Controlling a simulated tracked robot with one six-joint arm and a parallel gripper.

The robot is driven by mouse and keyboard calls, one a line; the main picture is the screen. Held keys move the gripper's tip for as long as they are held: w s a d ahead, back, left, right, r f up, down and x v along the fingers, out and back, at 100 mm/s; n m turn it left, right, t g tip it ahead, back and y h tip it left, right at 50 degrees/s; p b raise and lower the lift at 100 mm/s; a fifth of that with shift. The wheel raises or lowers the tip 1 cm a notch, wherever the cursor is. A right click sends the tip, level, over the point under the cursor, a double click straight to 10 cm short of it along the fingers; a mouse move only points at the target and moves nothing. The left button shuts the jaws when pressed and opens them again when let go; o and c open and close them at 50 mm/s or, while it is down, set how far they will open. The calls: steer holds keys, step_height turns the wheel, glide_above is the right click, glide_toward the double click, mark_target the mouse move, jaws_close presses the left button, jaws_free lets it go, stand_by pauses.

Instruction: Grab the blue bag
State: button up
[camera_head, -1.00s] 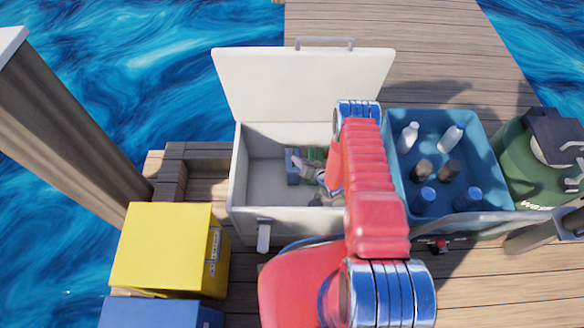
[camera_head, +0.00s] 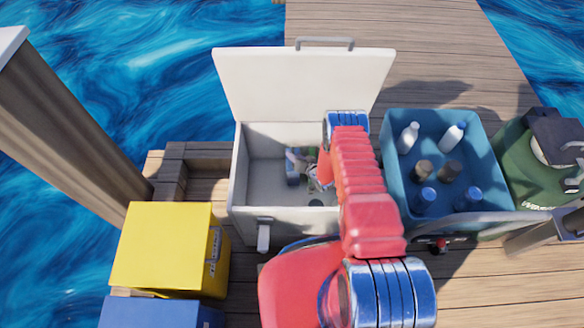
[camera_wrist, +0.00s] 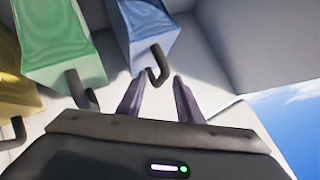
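The blue bag (camera_wrist: 148,32) hangs at the top of the wrist view, with a dark hooked handle (camera_wrist: 158,65) at its near end. In the head view the blue bag (camera_head: 293,168) shows small inside the open white box (camera_head: 268,222). My gripper (camera_wrist: 158,80) is open, and its two purple-grey fingers point at the handle. The hook's end lies close to the fingertips, roughly between them in the picture; I cannot tell whether they touch. In the head view my gripper (camera_head: 318,176) is inside the box, partly hidden by my red arm.
A green bag (camera_wrist: 60,42) and a yellow bag (camera_wrist: 14,85) are left of the blue bag in the wrist view. The box's lid (camera_head: 300,85) stands open. A blue crate with bottles (camera_head: 390,165) is on the right, and a yellow box (camera_head: 162,245) is front left.

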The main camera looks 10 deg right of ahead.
steer(key=shift+c, duration=0.2)
jaws_close()
stand_by(0.3)
stand_by(1.0)
